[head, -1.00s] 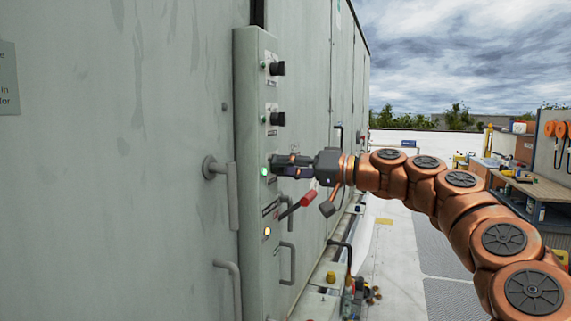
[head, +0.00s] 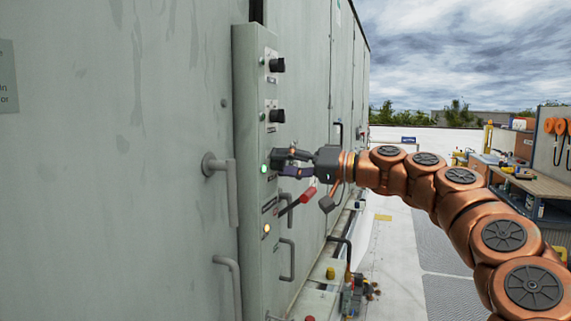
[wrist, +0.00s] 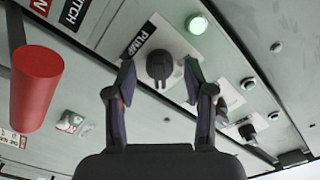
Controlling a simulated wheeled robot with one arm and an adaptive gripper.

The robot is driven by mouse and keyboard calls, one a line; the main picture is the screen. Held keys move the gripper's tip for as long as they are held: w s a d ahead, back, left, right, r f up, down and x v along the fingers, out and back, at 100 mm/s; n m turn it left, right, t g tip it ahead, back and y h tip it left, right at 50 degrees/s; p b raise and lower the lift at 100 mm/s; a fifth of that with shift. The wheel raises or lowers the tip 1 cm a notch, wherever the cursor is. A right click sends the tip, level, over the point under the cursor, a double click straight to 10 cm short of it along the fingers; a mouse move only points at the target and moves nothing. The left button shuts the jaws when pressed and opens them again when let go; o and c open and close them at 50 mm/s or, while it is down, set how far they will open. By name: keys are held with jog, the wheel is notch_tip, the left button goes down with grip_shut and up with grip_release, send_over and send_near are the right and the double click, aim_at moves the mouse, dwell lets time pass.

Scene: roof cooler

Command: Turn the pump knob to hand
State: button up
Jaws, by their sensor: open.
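The pump knob (wrist: 159,66) is black and sits on a white plate marked PUMP in the wrist view. My gripper (wrist: 159,80) is open, with one finger on each side of the knob. Gaps show between the knob and both fingers, so I see no grip on it. In the head view my gripper (head: 279,163) reaches the narrow control panel (head: 252,90) from the right, and its fingers hide the pump knob. The knob's exact pointer setting is hard to read.
A lit green lamp (wrist: 197,24) is close to the knob. A red lever handle (wrist: 37,85) is left in the wrist view and just below my gripper in the head view (head: 308,194). Two other black knobs (head: 277,65) (head: 277,116) are higher on the panel.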

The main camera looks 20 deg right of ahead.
jog(key=v, duration=1.2)
dwell(0.4)
